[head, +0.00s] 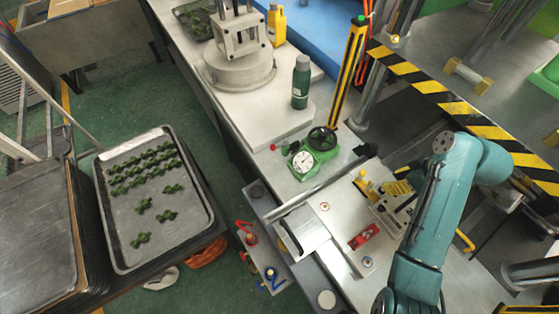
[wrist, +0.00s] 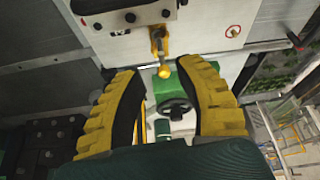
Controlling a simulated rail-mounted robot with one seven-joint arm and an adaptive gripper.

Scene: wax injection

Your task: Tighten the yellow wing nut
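My gripper (wrist: 161,76) is open in the wrist view, its two yellow ribbed fingers with dark inner pads spread apart and nothing held between them. A small yellow part (wrist: 158,46) with a rounded end shows beyond and between the fingertips, at the edge of a pale metal plate; it may be the wing nut, but its wings are not clear. In the head view, yellow pieces (head: 364,184) stand on the metal bench left of my teal arm.
A green device with a gauge (head: 303,161) and a black handwheel (head: 322,138) stands on the bench; the handwheel also shows in the wrist view (wrist: 174,107). A red part (head: 364,236) lies nearer. A striped yellow-black bar (head: 450,106) crosses right. A tray (head: 205,241) is left.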

